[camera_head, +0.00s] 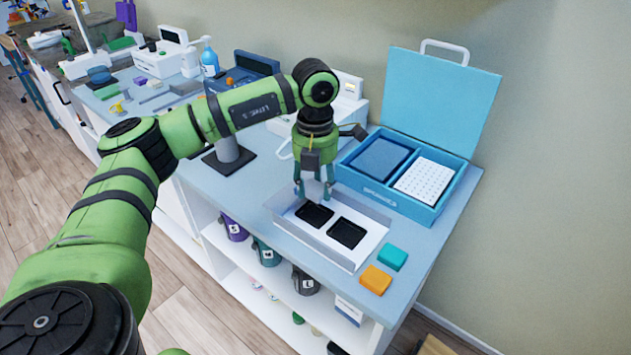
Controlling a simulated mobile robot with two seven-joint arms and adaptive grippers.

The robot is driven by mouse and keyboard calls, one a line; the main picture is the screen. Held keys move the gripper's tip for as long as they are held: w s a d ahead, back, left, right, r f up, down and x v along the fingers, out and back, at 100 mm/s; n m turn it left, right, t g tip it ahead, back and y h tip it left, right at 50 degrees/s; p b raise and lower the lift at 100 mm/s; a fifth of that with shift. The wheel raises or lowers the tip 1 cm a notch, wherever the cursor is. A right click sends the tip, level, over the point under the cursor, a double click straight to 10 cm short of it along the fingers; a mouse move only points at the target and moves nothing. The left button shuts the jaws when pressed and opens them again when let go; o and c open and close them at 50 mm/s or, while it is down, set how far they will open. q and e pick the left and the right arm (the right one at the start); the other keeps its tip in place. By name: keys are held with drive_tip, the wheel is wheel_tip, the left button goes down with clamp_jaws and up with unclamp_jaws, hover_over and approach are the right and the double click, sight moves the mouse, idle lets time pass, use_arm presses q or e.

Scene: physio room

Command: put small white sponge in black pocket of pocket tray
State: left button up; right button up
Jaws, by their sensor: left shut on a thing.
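The pocket tray (322,253) is a pale tray on the counter with two black pockets, a left one (314,214) and a right one (347,233). My left gripper (313,193) points down just above the tray's back edge, close behind the left pocket. Its fingers are shut on a small pale thing, which I take for the small white sponge; the fingers mostly hide it. Both pockets look empty. My right gripper is not in view.
A teal sponge (392,257) and an orange sponge (375,280) lie right of the tray. An open blue case (420,206) with its lid (441,100) up stands behind. A dark-based stand (229,160) is to the left. Shelves with mugs lie below the counter.

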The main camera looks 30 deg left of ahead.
sight(316, 215)
use_arm(q)
drive_tip(key=shift+f+b, duration=1.7)
drive_tip(key=shift+f, duration=1)
drive_tip(key=shift+f, duration=0.3)
drive_tip(key=o, duration=1.6)
drive_tip(key=shift+r, duration=0.15)
drive_tip(key=shift+r+p, duration=2.35)
drive_tip(key=shift+r, duration=1.1)
drive_tip(key=shift+f, duration=0.1)
